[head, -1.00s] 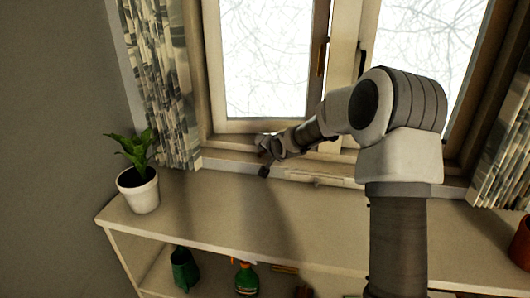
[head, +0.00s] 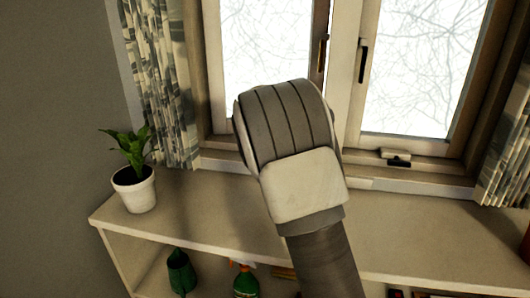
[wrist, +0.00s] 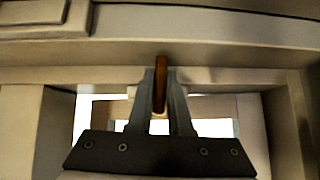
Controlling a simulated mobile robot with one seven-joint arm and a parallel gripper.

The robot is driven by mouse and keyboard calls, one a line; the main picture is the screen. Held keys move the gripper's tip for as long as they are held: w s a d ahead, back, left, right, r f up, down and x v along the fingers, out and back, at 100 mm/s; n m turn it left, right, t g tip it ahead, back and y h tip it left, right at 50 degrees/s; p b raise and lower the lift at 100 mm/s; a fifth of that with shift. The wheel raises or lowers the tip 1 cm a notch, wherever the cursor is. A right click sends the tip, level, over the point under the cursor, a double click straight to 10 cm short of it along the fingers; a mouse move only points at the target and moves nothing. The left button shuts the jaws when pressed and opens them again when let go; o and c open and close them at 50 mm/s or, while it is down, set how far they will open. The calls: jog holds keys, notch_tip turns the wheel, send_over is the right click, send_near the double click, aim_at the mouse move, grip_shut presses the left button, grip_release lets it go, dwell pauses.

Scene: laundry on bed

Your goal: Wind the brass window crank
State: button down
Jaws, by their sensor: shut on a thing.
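In the wrist view the brass crank's handle (wrist: 161,71) is a narrow, brown-orange upright piece. My gripper (wrist: 161,88) is shut on it, one finger on each side. The fingers cover the handle's lower part, and I cannot make out the crank's arm or base. In the head view my own arm hides both the gripper and the crank, in front of the left window sash (head: 265,50) and the sill.
A potted plant (head: 135,190) stands at the left end of the shelf top (head: 400,235). A small dark fitting (head: 398,161) sits on the right sill. Curtains hang on both sides. A green spray bottle (head: 245,282) and a green can (head: 180,272) are on the lower shelf.

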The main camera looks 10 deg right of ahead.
jog(key=shift+h, duration=0.4)
jog(key=c, duration=0.8)
grip_release()
jog(key=shift+c, duration=0.2)
jog(key=p+v, duration=0.1)
jog(key=v, duration=1.6)
jog(key=shift+r, duration=0.25)
jog(key=shift+d, duration=0.1)
